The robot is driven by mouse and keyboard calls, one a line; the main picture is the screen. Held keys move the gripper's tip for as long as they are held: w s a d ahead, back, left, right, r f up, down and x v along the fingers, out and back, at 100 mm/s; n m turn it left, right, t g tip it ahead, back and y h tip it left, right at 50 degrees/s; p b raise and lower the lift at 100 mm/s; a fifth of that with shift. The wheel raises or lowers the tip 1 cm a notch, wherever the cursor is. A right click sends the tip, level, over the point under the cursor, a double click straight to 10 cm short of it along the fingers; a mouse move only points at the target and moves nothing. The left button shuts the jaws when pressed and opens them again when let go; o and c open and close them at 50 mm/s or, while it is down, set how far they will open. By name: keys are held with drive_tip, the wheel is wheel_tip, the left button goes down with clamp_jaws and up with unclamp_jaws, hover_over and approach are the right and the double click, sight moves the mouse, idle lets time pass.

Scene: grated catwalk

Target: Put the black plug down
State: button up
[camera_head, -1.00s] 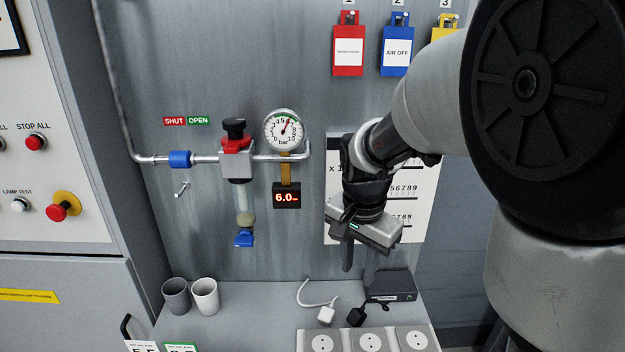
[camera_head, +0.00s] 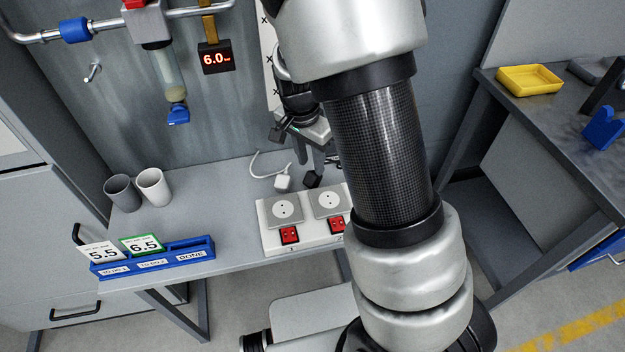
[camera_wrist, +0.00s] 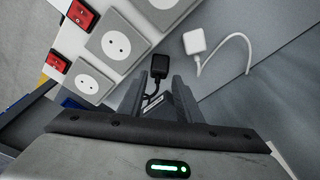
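The black plug (camera_head: 312,179) is on the grey bench behind the socket strip (camera_head: 264,212). In the wrist view the black plug (camera_wrist: 159,66) shows between and just beyond my fingertips, with its dark cable running back between the fingers. My gripper (camera_head: 316,166) points down above the plug, and its fingers (camera_wrist: 161,78) stand apart with a gap on each side of the plug. I see no finger closed on it. The arm hides part of this area in the head view.
A white plug (camera_head: 283,183) with a white cable lies to the left of the black plug. Two cups (camera_head: 153,187) and a blue card rack (camera_head: 150,260) stand further left. The strip has red switches (camera_head: 289,235). A yellow tray (camera_head: 530,80) sits on another table at right.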

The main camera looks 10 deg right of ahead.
sight(312, 173)
drive_tip(key=f, duration=0.3)
drive_tip(key=f+b, duration=0.1)
drive_tip(key=f, duration=0.1)
drive_tip(key=shift+w+d+f, duration=0.1)
drive_tip(key=shift+d+f, duration=0.05)
drive_tip(key=shift+d, duration=0.1)
clamp_jaws()
